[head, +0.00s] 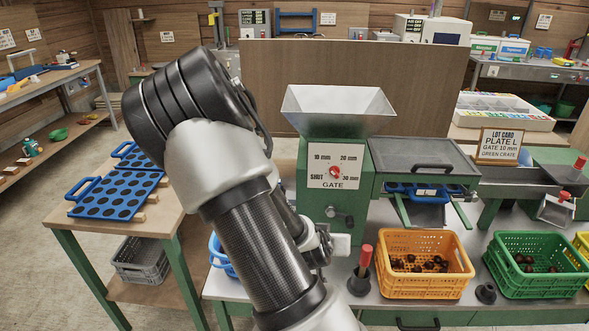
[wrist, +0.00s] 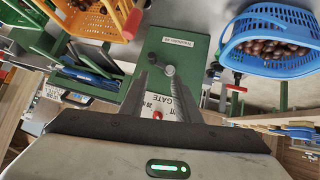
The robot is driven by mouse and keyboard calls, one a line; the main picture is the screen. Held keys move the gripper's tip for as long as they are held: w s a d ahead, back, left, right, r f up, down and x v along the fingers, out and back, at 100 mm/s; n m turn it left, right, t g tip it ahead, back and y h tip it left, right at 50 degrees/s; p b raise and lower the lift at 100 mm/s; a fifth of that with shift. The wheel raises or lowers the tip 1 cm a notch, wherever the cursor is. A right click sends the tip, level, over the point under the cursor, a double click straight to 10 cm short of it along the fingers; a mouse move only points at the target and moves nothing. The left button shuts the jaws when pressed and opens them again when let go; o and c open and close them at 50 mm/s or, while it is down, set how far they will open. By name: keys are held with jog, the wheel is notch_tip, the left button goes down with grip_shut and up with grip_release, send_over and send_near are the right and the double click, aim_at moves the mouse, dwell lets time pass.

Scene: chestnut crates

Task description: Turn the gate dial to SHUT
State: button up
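The gate dial (head: 334,172) is a small red knob on a white plate (head: 322,183) on the front of the green machine (head: 310,210). The plate reads 10 mm, 20 mm, 30 mm and SHUT around the knob, with GATE below. I cannot tell which mark the knob points at. In the wrist view the red dial (wrist: 158,114) shows between the two dark fingers of my gripper (wrist: 161,72). The fingers are apart and hold nothing. In the head view my arm stands left of and in front of the machine, and the fingers are not clearly seen.
A metal hopper (head: 339,108) tops the machine. A crank knob (head: 331,211) sticks out below the dial. An orange crate (head: 425,285) and a green crate (head: 540,283) hold brown chestnuts. A red-handled tool (head: 365,262) stands upright nearby. A lot card (head: 498,146) reads GATE 10 mm.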

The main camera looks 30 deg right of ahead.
jog(key=d+n+t+h+b, duration=0.2)
jog(key=d+h, duration=0.1)
jog(key=d, duration=0.3)
jog(key=n+t+y+b, duration=0.1)
jog(key=n+t+b, duration=0.2)
jog(key=n+t, duration=0.4)
send_near(334, 174)
jog(key=b+x, duration=0.1)
jog(key=x, duration=0.7)
jog(key=shift+w, duration=0.1)
grip_shut()
